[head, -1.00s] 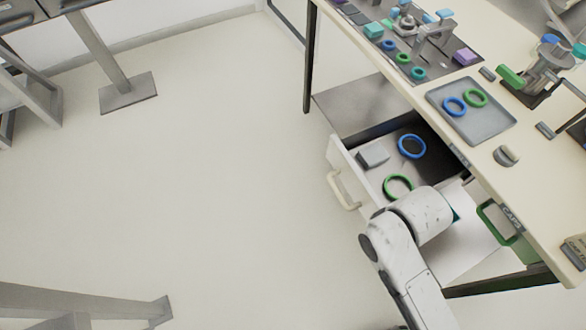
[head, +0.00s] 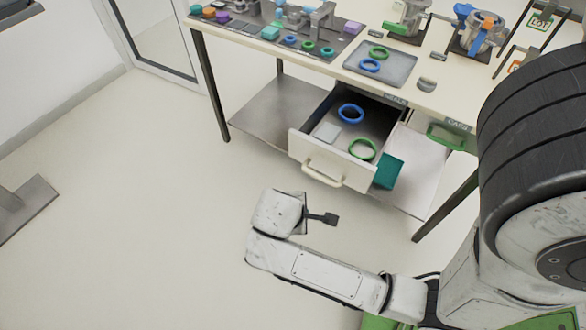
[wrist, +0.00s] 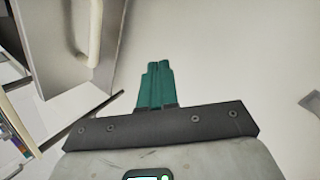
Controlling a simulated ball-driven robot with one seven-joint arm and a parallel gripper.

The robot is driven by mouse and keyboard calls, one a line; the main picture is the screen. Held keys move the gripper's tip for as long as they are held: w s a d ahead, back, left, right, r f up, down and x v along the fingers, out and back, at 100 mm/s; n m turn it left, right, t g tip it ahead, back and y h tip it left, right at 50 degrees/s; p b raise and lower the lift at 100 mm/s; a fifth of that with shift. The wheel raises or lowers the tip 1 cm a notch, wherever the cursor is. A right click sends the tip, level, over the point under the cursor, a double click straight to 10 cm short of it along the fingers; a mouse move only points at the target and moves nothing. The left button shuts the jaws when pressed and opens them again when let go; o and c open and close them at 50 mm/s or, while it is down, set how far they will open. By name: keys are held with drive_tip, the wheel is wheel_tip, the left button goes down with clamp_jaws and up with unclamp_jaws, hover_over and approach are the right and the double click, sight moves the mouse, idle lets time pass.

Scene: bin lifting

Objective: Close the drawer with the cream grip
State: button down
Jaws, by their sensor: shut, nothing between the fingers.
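The drawer with the cream grip (head: 292,148) is pulled out from under the bench. Its cream grip (head: 322,178) is on the front panel; it also shows in the wrist view (wrist: 95,35), upper left. My gripper (head: 332,219) is in front of the drawer, apart from the panel and grip. In the wrist view my gripper's teal fingers (wrist: 155,68) are together with nothing between them, and bare floor lies beyond.
A teal block (head: 389,171) is by the drawer's right front corner; I cannot tell what supports it. A green grip (head: 446,137) is on the bench front to the right. The bench top (head: 340,65) holds a grey tray (head: 388,72). Floor left of the drawer is clear.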

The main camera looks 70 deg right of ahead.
drive_tip(key=w+d+f+n+g+h+b, duration=0.2)
drive_tip(key=w+d+f+n+h+b, duration=0.1)
drive_tip(key=d+f+n+h+b, duration=0.25)
drive_tip(key=n+h+b, duration=0.6)
drive_tip(key=h, duration=0.1)
approach(309, 154)
drive_tip(key=shift+n+g, duration=0.25)
drive_tip(key=shift+g, duration=0.05)
drive_tip(key=x, duration=0.7)
drive_tip(key=shift+w+p, duration=0.15)
drive_tip(key=shift+p, duration=0.15)
drive_tip(key=shift+d, duration=0.4)
drive_tip(key=shift+y, duration=0.25)
drive_tip(key=b+x, duration=0.4)
drive_tip(key=x, duration=0.7)
drive_tip(key=b+x, duration=0.4)
drive_tip(key=x, duration=0.7)
drive_tip(key=b+x, duration=0.4)
drive_tip(key=x, duration=0.7)
drive_tip(key=shift+s+r+b, duration=0.1)
drive_tip(key=shift+s+b, duration=0.2)
drive_tip(key=shift+s+d+r+b, duration=0.1)
drive_tip(key=shift+d+b, duration=0.2)
drive_tip(key=shift+d, duration=0.35)
drive_tip(key=shift+r, duration=0.15)
drive_tip(key=shift+d+r, duration=0.1)
